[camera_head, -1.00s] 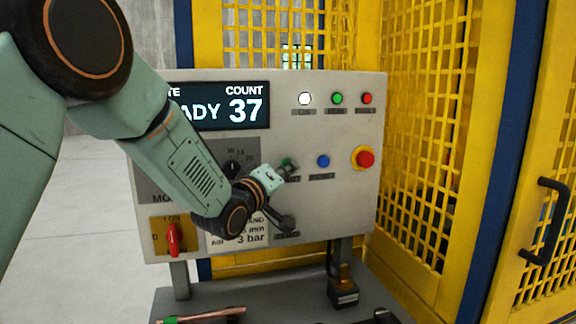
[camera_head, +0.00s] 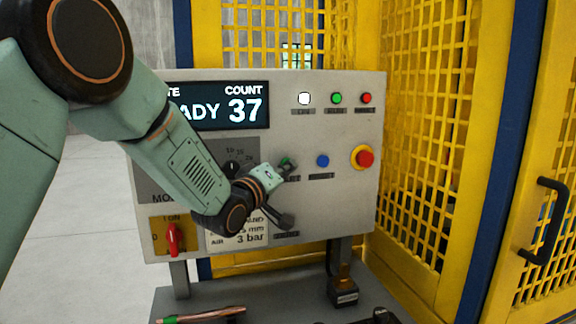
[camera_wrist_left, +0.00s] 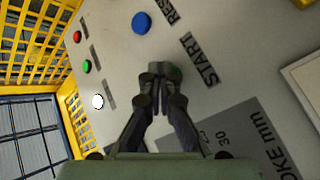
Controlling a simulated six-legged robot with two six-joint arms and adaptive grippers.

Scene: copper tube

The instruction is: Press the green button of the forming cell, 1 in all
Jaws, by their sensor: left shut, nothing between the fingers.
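The green button (camera_head: 286,160) of the forming cell sits on the grey control panel (camera_head: 320,205), left of a blue button, and is partly hidden behind my left gripper (camera_head: 284,166). The display (camera_head: 225,107) reads COUNT 37, with READY partly covered by my arm.
The blue button (camera_head: 322,161) and a red emergency stop (camera_head: 364,158) are to the right. White, green and red lamps are above. A red switch (camera_head: 173,239) is at the lower left. Yellow mesh fencing (camera_head: 425,120) stands behind. A copper tube (camera_head: 205,314) lies below.

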